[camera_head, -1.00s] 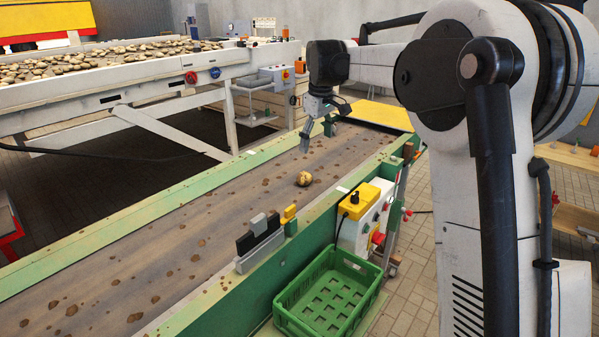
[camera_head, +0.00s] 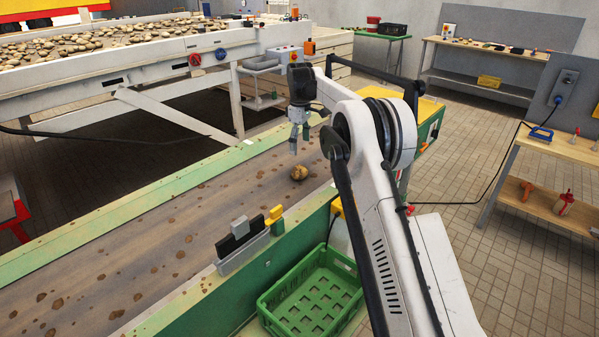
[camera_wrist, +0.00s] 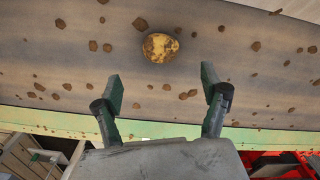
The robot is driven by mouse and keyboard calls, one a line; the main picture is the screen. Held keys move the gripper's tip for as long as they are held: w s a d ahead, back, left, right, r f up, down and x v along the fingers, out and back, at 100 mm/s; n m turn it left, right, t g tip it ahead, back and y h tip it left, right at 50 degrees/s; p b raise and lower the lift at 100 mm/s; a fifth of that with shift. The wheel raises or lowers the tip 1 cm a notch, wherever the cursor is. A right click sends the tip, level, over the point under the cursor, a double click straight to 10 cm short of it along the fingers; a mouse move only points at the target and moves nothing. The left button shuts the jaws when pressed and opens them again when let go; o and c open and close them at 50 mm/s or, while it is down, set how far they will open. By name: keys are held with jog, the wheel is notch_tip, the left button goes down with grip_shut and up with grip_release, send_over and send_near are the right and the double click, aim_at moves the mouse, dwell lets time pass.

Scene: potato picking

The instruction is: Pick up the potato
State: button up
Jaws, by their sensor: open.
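The potato (camera_head: 299,172) is yellowish brown with dark patches and lies on the dirty conveyor belt (camera_head: 150,250). In the wrist view the potato (camera_wrist: 160,47) is at top centre, beyond the fingertips and roughly midway between their lines. My gripper (camera_head: 298,145) hangs over the belt, fingers pointing down, just behind the potato in the head view. In the wrist view my gripper (camera_wrist: 161,90) has its two fingers wide apart with nothing between them. The potato is apart from both fingers. The exact height of the fingertips above the belt is hard to tell.
Green rails (camera_head: 60,248) border the belt. A black and grey block fixture (camera_head: 243,245) stands on the near rail. A green crate (camera_head: 315,300) is beside the conveyor. A white sorting table (camera_head: 110,85) with many potatoes stands behind. Soil clumps dot the belt.

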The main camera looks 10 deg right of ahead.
aim_at(300, 167)
notch_tip(300, 167, down, 12)
jog(key=shift+a+f, duration=0.1)
jog(key=c, duration=1.3)
